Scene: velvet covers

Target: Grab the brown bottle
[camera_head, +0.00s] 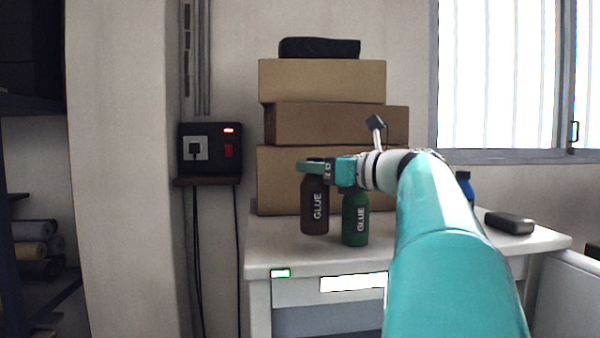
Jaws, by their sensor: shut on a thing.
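The brown bottle (314,210), marked GLUE, stands upright on the white cabinet top (285,250), in front of the stacked boxes. My gripper (312,166) reaches in from the right and is shut on the upper part of the brown bottle. The fingers hide the bottle's top. Whether its base touches the cabinet top is hard to tell, but it appears to rest there.
A green GLUE bottle (355,222) stands just right of the brown one, under my wrist. A blue bottle (466,188) is partly hidden behind my arm. A dark case (509,222) lies at the right. Brown cardboard boxes (320,82) are stacked behind.

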